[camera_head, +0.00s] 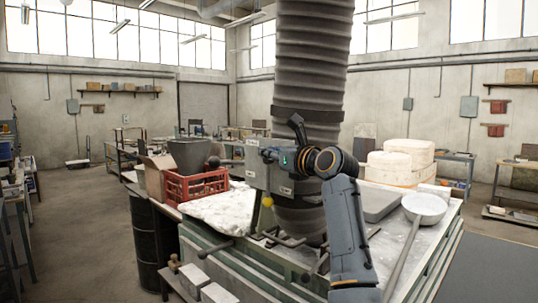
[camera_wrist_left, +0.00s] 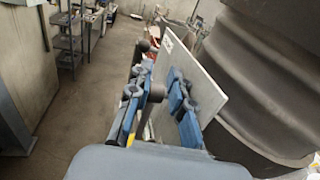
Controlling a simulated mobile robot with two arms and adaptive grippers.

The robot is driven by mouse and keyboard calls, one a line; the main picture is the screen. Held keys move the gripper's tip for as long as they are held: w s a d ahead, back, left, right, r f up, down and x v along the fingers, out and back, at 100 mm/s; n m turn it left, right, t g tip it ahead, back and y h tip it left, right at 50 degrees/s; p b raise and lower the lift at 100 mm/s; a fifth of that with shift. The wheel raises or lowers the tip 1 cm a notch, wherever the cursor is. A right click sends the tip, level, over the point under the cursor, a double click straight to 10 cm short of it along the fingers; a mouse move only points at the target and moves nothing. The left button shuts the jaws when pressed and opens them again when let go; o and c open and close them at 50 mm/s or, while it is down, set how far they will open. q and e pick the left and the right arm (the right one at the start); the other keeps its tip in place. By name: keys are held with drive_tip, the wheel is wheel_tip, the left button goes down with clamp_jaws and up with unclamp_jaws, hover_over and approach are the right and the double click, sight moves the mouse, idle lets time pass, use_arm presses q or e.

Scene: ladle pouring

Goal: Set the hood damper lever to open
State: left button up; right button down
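The hood damper's grey plate (camera_head: 256,172) with small white labels stands against the big ribbed duct (camera_head: 313,70). A yellow ball (camera_head: 267,201) shows at the plate's lower edge; I cannot tell whether it is the lever's knob. My left gripper (camera_head: 271,155) is at the plate's upper part, pointing left. In the left wrist view the fingers of my left gripper (camera_wrist_left: 160,98) are apart, with the pale plate (camera_wrist_left: 205,80) close beside the right finger. A dark bar shows near the left finger, but the lever's position is unclear. My right gripper is out of view.
A red crate (camera_head: 196,185) with a grey bucket (camera_head: 188,155) stands left of the duct. A ladle (camera_head: 424,208), a grey tray (camera_head: 378,203) and pale blocks (camera_head: 402,158) lie to the right. The floor (camera_head: 75,235) at the left is clear.

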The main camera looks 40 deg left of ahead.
use_arm(q)
drive_tip(key=b+v, duration=0.6)
drive_tip(key=v, duration=0.9)
drive_tip(key=shift+d, duration=0.35)
idle(0.5)
drive_tip(key=shift+f, duration=0.1)
idle(0.5)
